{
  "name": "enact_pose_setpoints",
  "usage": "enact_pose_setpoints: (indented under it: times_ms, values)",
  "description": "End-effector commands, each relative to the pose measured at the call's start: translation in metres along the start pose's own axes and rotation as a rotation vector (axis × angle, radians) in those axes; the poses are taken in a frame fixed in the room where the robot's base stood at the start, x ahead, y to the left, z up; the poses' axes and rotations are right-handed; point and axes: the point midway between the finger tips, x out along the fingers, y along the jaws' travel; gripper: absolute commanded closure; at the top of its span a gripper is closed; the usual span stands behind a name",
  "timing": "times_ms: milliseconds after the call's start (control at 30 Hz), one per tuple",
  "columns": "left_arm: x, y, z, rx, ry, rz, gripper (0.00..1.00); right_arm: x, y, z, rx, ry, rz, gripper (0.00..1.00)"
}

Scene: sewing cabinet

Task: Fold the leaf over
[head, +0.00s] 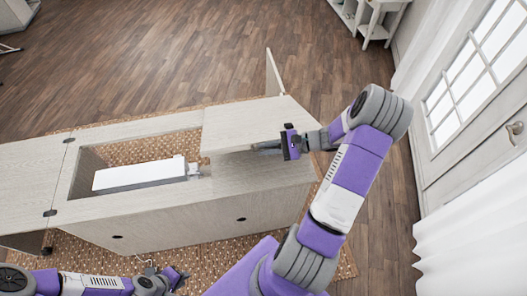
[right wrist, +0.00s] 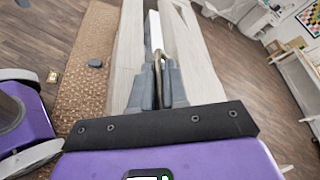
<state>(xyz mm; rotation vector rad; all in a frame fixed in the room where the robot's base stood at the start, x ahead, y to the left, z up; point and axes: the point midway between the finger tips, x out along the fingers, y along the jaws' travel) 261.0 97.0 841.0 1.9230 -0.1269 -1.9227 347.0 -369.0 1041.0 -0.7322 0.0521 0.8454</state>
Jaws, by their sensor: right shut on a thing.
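The pale wooden leaf (head: 250,122) lies over the right part of the sewing cabinet (head: 180,221). Its left edge reaches over the open well, with a narrow dark gap under its near edge. My right gripper (head: 266,147) is at the leaf's near edge. In the right wrist view, my right gripper's fingers (right wrist: 162,84) are closed around a thin brownish bar-like handle (right wrist: 168,62) beside the leaf; the exact contact is partly hidden. My left gripper (head: 177,277) is low at the front of the cabinet, away from the leaf; its jaw opening is unclear.
A white sewing machine (head: 140,174) lies in the open well. Another flat leaf (head: 30,180) extends left on dark hinges. A thin panel (head: 273,73) stands upright behind the cabinet. A woven rug (head: 100,250) is underneath; open wooden floor lies behind.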

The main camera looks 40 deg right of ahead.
Motion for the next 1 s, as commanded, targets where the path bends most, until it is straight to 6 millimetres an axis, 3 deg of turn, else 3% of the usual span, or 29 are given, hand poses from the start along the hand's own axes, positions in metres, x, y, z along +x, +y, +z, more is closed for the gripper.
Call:
enact_pose_setpoints:
  times_ms: [500, 533, 567, 833, 1000]
  values:
    - [-0.002, 0.001, 0.000, 0.000, 0.000, 0.000, 0.80, -0.003, -0.005, 0.001, -0.001, 0.004, -0.007, 1.00]
    - [-0.002, 0.001, 0.000, 0.000, 0.000, 0.000, 0.80, -0.003, -0.005, 0.001, -0.001, 0.004, -0.007, 0.82]
    - [-0.002, 0.001, 0.000, 0.000, 0.000, 0.000, 0.80, -0.003, -0.005, 0.001, -0.001, 0.004, -0.007, 0.80]
    - [-0.002, 0.001, 0.000, 0.000, 0.000, 0.000, 0.80, -0.005, -0.005, 0.001, -0.001, 0.004, -0.007, 0.80]
    - [-0.001, 0.001, 0.000, 0.000, 0.000, 0.000, 0.80, -0.026, -0.005, 0.000, -0.001, 0.008, -0.009, 0.80]
